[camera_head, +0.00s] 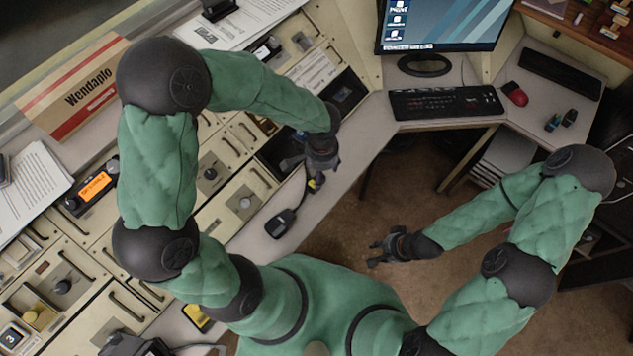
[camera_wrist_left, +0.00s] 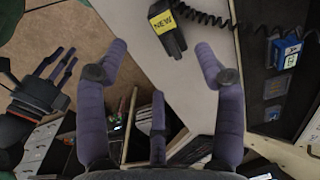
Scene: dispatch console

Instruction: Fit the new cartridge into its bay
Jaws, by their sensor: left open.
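The new cartridge is a dark piece with a yellow "NEW" label. It lies on the pale desk edge in the left wrist view (camera_wrist_left: 172,38) and shows as a small dark and yellow shape in the head view (camera_head: 316,184). My left gripper (camera_head: 314,166) is open above it; its spread fingers (camera_wrist_left: 158,80) show nothing between them, and the cartridge appears beyond the tips. A dark panel (camera_wrist_left: 270,113) with small slots and a blue module (camera_wrist_left: 285,51) is at the right of the wrist view; I cannot tell which slot is the bay. My right gripper (camera_head: 384,248) is open and empty over the floor.
A black corded handset or microphone (camera_head: 281,223) lies on the desk edge, its coiled cord (camera_wrist_left: 203,17) passing close to the cartridge. A keyboard (camera_head: 446,103), red mouse (camera_head: 515,94) and monitor (camera_head: 440,22) stand farther back.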

